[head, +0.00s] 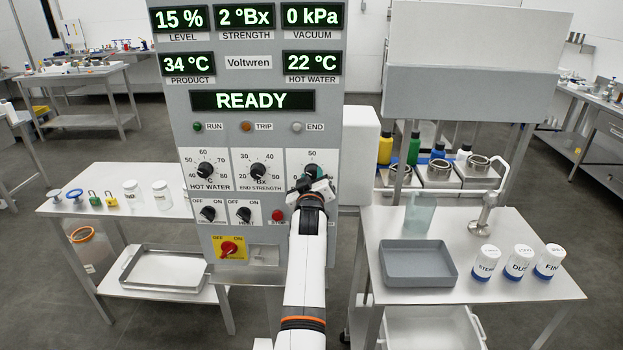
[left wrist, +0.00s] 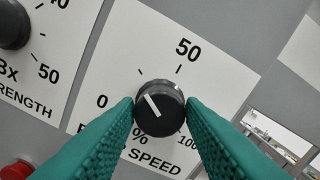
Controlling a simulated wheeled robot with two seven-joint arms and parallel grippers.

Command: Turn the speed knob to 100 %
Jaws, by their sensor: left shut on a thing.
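The speed knob (left wrist: 160,108) is a round black knob with a white pointer line on a white scale plate marked 0, 50 and 100. In the left wrist view, where the plate looks tilted, the pointer aims up and left, between 0 and 50. My left gripper (left wrist: 160,116) has its teal ribbed fingers on both sides of the knob, shut on it. In the head view the knob (head: 311,169) is at the right of the panel, and my left gripper (head: 312,180) covers its lower part and label. My right gripper is not in view.
The control panel (head: 261,60) reads READY. Hot water (head: 205,170) and end strength (head: 258,170) knobs sit left of the speed knob. A red stop button (head: 277,215) is below, close to my arm. A side table (head: 375,300) with a grey tray (head: 418,264) stands right.

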